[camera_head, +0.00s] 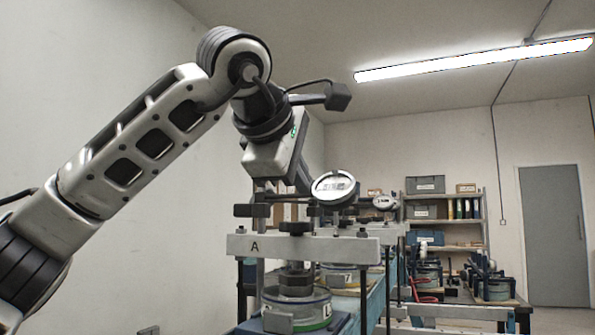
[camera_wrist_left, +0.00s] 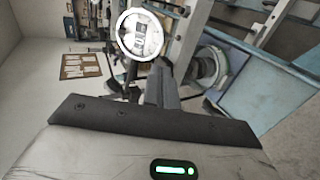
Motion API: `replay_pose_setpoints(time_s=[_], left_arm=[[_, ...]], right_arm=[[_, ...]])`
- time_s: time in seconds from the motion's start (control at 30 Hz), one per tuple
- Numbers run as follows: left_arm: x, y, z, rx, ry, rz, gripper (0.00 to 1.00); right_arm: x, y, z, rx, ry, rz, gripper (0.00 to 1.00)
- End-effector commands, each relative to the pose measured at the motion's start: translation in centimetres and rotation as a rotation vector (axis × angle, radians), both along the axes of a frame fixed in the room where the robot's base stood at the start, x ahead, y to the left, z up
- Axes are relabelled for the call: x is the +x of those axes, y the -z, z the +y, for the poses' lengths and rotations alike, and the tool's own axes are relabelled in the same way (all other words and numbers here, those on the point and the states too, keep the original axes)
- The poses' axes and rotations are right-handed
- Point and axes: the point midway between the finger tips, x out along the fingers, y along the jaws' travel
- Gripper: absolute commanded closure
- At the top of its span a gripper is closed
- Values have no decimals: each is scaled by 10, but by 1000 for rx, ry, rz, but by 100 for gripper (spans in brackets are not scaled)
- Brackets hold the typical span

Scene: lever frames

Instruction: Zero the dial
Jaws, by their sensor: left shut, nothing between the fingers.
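The round white-faced dial (camera_head: 335,187) stands above the frame marked A (camera_head: 275,246), in the middle of the head view. Its face is tilted, and its reading is too small to make out. It also shows near the top of the left wrist view (camera_wrist_left: 141,35), where its face is washed out by glare. My left gripper (camera_head: 304,184) points down just left of the dial; in the head view its tips lie close to the dial's rim. In the left wrist view its fingers (camera_wrist_left: 162,86) are together and empty, below and right of the dial. Whether they touch it I cannot tell. My right gripper is not in view.
A round ringed vessel (camera_head: 297,306) sits under the crossbar of frame A. A second small dial (camera_head: 384,202) and more lever frames stand behind. Shelves with boxes (camera_head: 425,185) and a grey door (camera_head: 553,235) are at the back. The air left of frame A is clear.

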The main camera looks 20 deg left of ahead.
Motion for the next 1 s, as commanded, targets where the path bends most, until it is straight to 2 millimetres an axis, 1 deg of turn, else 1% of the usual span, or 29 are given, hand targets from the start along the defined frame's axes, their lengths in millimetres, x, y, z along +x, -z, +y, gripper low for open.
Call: replay_pose_setpoints(time_s=[0.03, 0.07, 0.2, 0.37, 1.0], left_arm=[[5, 8, 0, -1, 0, 2, 100], [8, 11, 0, -1, 0, 2, 100], [19, 19, -1, 0, 1, 1, 100], [27, 27, -2, 1, 3, 0, 100], [30, 27, -3, 0, 4, -1, 100]], right_arm=[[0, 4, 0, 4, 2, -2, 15], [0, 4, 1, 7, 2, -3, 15], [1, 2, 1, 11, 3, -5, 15], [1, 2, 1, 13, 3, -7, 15], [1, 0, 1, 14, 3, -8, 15]])
